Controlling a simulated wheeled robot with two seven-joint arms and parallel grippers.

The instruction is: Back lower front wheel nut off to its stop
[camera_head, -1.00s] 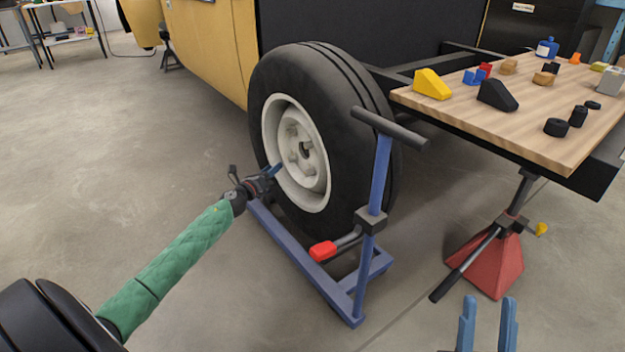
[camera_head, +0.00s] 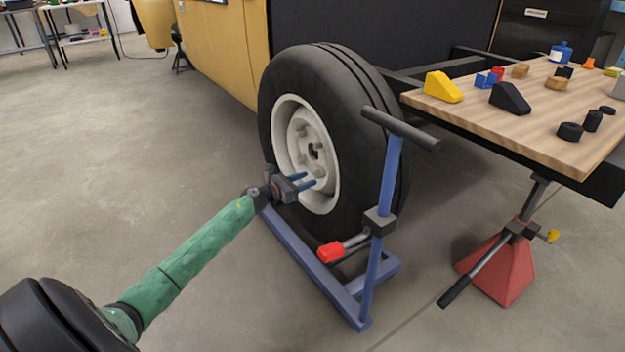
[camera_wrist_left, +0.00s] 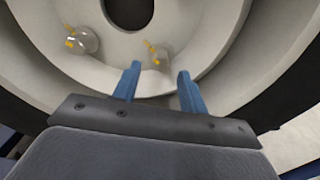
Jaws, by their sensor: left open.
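The front wheel (camera_head: 352,110) has a black tyre and a pale rim with several nuts around a dark centre hole. My left gripper (camera_head: 308,182) is at the lower part of the rim, with its two blue fingers pointing at the hub. In the left wrist view the fingers (camera_wrist_left: 158,82) are apart. The lower wheel nut (camera_wrist_left: 156,57), with yellow marks, sits just beyond the fingertips, between them and closer to the left finger. Another marked nut (camera_wrist_left: 80,40) is up and left of it. Contact with the lower nut cannot be told. My right gripper is out of view.
A blue wheel stand (camera_head: 385,200) with a black crossbar and red-handled lever (camera_head: 330,252) stands close right of my left gripper. A wooden table (camera_head: 470,112) with blocks is at right, above a red jack stand (camera_head: 503,270). The floor at left is clear.

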